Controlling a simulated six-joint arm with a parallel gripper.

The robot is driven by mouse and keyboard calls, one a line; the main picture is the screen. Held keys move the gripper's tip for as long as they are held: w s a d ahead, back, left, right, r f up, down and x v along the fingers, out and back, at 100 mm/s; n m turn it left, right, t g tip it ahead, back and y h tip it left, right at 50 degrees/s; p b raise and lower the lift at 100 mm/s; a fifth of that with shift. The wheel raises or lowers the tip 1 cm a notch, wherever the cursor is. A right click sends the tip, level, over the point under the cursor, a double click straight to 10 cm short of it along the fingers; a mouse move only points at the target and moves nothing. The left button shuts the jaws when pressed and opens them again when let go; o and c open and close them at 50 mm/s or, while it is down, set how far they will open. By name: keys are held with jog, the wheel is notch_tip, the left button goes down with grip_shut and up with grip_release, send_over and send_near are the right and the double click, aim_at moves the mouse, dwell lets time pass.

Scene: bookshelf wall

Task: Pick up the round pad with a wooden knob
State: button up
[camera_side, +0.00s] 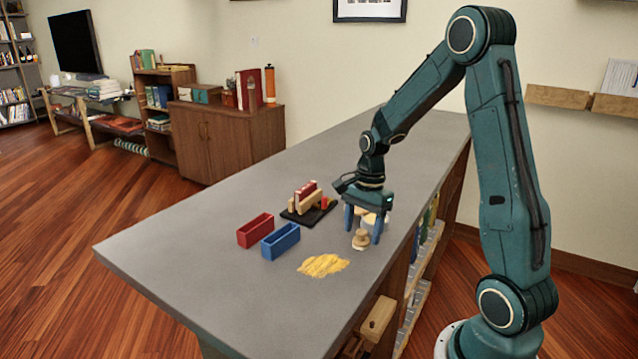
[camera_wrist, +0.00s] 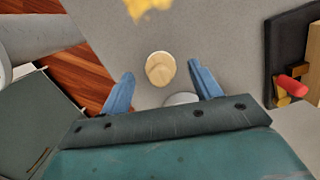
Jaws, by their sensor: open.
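A small round wooden piece with a knob-like top (camera_side: 361,240) stands on the grey counter, and I take it as the round pad with a wooden knob. In the wrist view it shows from above as a pale wooden disc (camera_wrist: 160,68). My gripper (camera_side: 363,231) points down and is open, its blue fingers apart above the counter. In the wrist view the wooden piece lies ahead of the gap between the fingertips (camera_wrist: 156,76), with nothing held. A whitish round thing (camera_wrist: 182,99) lies nearer the palm, partly hidden by my gripper; I cannot tell what it is.
A yellow patch (camera_side: 323,265) lies on the counter (camera_side: 200,255). A red box (camera_side: 255,231) and a blue box (camera_side: 280,241) stand to the left. Behind them a black tray (camera_side: 322,213) holds wooden and red pieces. The counter's front left is clear.

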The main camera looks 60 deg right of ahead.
jog(key=shift+a+f, duration=0.1)
jog(key=shift+f, duration=0.55)
jog(key=c, duration=1.1)
